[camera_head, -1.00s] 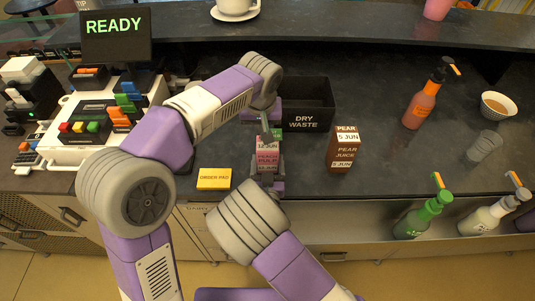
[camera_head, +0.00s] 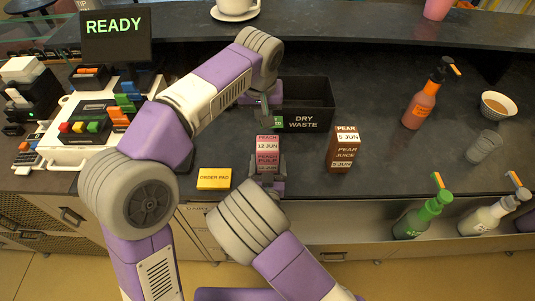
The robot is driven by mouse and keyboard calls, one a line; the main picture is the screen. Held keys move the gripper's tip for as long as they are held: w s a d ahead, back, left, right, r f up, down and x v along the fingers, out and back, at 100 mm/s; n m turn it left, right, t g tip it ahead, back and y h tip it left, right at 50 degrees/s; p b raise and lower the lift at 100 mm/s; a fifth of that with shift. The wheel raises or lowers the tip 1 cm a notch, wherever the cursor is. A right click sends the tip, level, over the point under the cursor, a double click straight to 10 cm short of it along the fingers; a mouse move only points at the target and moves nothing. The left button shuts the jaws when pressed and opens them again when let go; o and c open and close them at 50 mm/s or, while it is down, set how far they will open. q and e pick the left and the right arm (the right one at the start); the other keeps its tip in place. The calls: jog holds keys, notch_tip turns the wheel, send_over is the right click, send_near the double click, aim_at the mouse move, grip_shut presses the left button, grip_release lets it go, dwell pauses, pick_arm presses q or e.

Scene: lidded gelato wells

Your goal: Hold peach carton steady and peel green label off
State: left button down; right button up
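The peach carton (camera_head: 267,147), pink with a white "12 JUN" band, stands upright on the dark counter. My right gripper (camera_head: 268,168) comes from the front, with one finger on each side of its lower part, and is shut on it. My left gripper (camera_head: 276,113) is behind the carton, at the left end of the dry waste bin. The small green label (camera_head: 278,122) is at its fingertips, apart from the carton. The fingertips are small and partly hidden, but they appear shut on the label.
The black dry waste bin (camera_head: 318,123) stands behind the carton. A brown pear juice carton (camera_head: 343,150) stands to the right, and a yellow order pad (camera_head: 214,179) lies to the left. An orange bottle (camera_head: 421,102) is farther right, with bare counter between.

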jog(key=shift+o, duration=1.3)
jog(key=s, duration=0.7)
jog(key=shift+s, duration=0.3)
jog(key=shift+r, duration=0.1)
